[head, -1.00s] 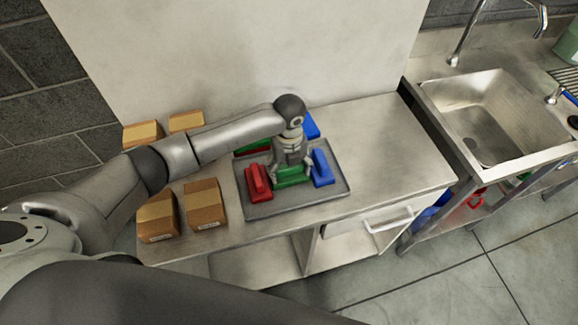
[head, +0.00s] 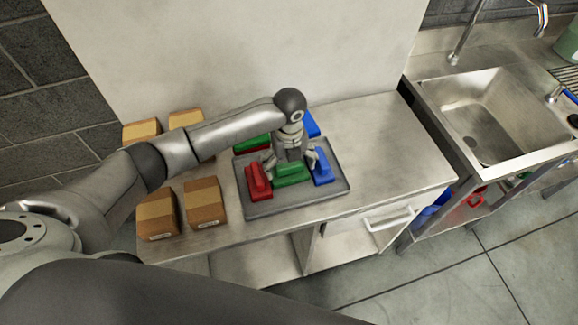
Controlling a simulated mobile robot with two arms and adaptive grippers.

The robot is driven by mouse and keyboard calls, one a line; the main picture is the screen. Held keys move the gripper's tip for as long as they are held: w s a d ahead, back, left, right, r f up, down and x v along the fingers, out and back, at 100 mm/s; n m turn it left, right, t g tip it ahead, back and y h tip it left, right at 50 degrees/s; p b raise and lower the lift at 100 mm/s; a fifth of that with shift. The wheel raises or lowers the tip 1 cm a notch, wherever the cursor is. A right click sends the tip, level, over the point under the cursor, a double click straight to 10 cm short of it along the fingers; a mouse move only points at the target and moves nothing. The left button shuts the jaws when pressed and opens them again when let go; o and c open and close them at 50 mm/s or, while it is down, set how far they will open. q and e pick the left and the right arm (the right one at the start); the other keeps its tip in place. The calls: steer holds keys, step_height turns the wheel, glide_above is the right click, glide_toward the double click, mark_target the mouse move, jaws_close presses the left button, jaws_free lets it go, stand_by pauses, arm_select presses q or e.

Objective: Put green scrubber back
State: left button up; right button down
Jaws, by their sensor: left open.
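A green scrubber (head: 291,175) lies on the grey tray (head: 283,207), in the front row between a red scrubber (head: 258,183) and a blue scrubber (head: 322,168). My left gripper (head: 294,168) is open just above and behind the green scrubber, its fingers spread to either side. I cannot tell whether the fingers touch anything. My right gripper is not in view.
The tray stands on a metal table (head: 390,150); its right side is clear. Several cardboard boxes (head: 204,204) stand left of the tray. A sink (head: 490,110) is at the right.

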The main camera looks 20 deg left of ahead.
arm_select(q)
step_height(320, 180, up, 11)
steer(key=b, duration=0.1)
steer(key=shift+b, duration=0.4)
